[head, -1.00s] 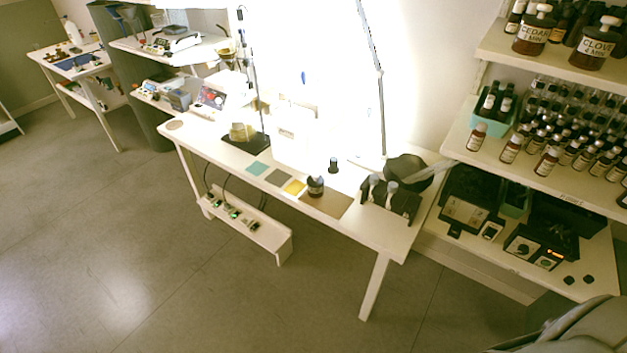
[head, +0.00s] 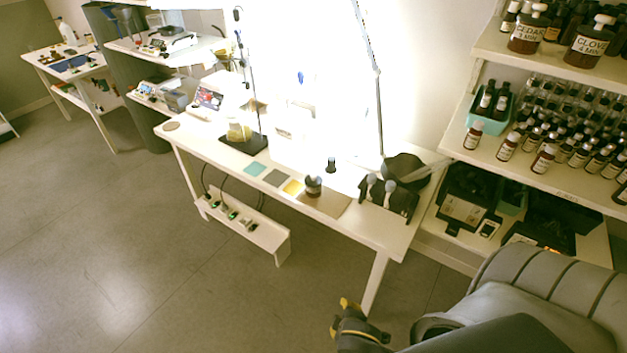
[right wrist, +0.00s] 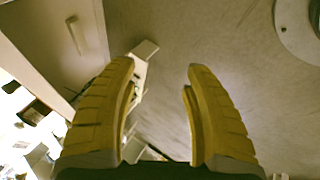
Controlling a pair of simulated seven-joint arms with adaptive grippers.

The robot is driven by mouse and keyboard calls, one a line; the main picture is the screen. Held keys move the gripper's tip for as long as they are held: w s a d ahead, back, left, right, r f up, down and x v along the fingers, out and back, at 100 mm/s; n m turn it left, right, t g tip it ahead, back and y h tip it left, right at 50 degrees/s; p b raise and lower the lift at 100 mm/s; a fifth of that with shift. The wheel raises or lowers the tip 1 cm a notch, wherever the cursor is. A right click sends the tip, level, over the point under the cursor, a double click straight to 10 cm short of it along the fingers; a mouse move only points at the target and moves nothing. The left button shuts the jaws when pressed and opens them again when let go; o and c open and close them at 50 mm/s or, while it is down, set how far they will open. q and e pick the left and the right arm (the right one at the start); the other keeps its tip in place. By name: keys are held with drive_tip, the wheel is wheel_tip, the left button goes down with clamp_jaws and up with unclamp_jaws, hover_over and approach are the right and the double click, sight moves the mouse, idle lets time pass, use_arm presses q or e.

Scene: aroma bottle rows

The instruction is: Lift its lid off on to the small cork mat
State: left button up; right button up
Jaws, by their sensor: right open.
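A small dark jar with a dark lid (head: 314,180) stands upright on a brown mat (head: 333,206) on the long white table. A small round tan mat (head: 171,126), which looks like cork, lies bare at the table's far left end. My right gripper (head: 347,304) is low at the bottom of the head view, in front of the table and well away from the jar. In the right wrist view its yellow fingers (right wrist: 162,72) are spread apart with nothing between them. My left gripper is not in view.
Teal, grey and yellow squares (head: 293,187) lie left of the jar. A small black bottle (head: 331,165) stands behind it. A black holder (head: 389,197) stands to its right. Shelves of bottles (head: 543,158) rise at the right. The table's front edge (head: 345,235) lies between gripper and jar.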

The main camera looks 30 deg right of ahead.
drive_tip(key=w+r+n+t, duration=0.1)
drive_tip(key=w+r, duration=0.3)
drive_tip(key=r, duration=0.7)
drive_tip(key=w+a+n+y, duration=0.1)
drive_tip(key=w+a+n, duration=0.15)
drive_tip(key=w, duration=0.35)
drive_tip(key=w+a+n+y, duration=0.1)
drive_tip(key=w+a+n, duration=0.1)
drive_tip(key=w+n, duration=0.3)
drive_tip(key=n+g, duration=0.6)
drive_tip(key=n, duration=0.3)
approach(313, 174)
drive_tip(key=shift+n, duration=0.25)
drive_tip(key=f, duration=0.7)
drive_tip(key=d+f, duration=0.1)
drive_tip(key=f, duration=0.2)
drive_tip(key=shift+w+f, duration=0.2)
drive_tip(key=shift+w, duration=0.1)
drive_tip(key=shift+c, duration=0.2)
clamp_jaws()
